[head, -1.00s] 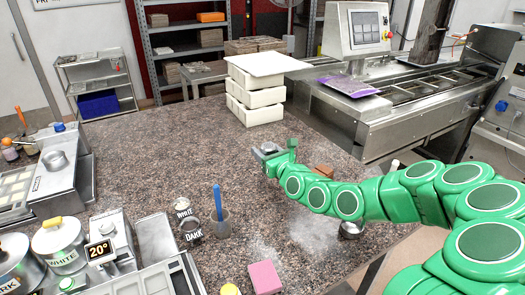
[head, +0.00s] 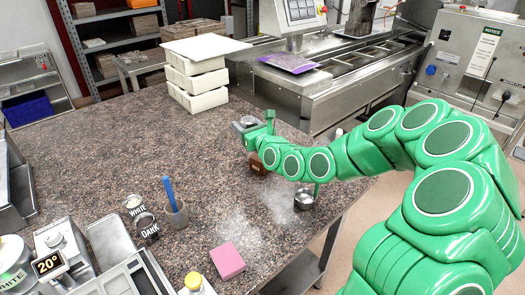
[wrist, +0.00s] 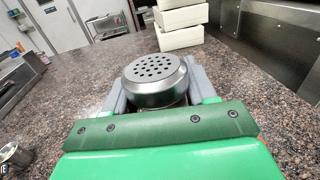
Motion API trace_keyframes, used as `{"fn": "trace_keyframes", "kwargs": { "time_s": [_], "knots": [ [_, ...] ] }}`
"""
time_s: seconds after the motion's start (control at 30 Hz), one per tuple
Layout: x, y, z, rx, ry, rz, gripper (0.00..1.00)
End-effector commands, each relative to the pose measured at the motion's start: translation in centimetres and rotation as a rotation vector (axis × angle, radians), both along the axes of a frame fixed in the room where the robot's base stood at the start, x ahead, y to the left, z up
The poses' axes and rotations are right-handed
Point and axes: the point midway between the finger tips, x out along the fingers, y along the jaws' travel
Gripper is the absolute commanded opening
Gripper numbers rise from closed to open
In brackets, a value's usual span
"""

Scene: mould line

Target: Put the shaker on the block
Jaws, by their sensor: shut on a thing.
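The shaker (wrist: 156,75) is a grey metal pot with a perforated domed lid. It fills the middle of the wrist view, upright or nearly so. My gripper (wrist: 157,88) is shut on it, one grey finger on each side. In the head view my gripper (head: 249,127) holds the shaker above the speckled counter, near its far right side. A small brown block (head: 257,167) lies on the counter just in front of my gripper, partly hidden by my arm. The shaker is apart from this block. The shaker's underside is hidden.
A metal bowl (head: 304,200) stands beneath my arm. A pink block-like piece (head: 227,261) lies at the front. White moulds (head: 195,82) are stacked at the back. The counter's middle left is clear.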

Motion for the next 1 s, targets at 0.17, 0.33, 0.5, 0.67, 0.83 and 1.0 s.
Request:
{"fn": "trace_keyframes", "kwargs": {
  "time_s": [0.17, 0.33, 0.5, 0.67, 0.83, 1.0],
  "knots": [
    [2.3, -2.7, 0.5, 0.003, -0.007, -0.061, 0.22],
    [3.0, -3.6, 0.5, 0.004, -0.011, -0.081, 0.22],
    [3.1, -3.7, -0.9, 0.007, -0.011, -0.083, 0.22],
    [3.1, -3.7, -3.0, 0.005, -0.007, -0.082, 0.22],
    [3.1, -3.7, -3.8, 0.006, -0.011, -0.083, 0.22],
    [3.1, -3.7, -4.8, 0.006, -0.012, -0.082, 0.22]
  ]
}}
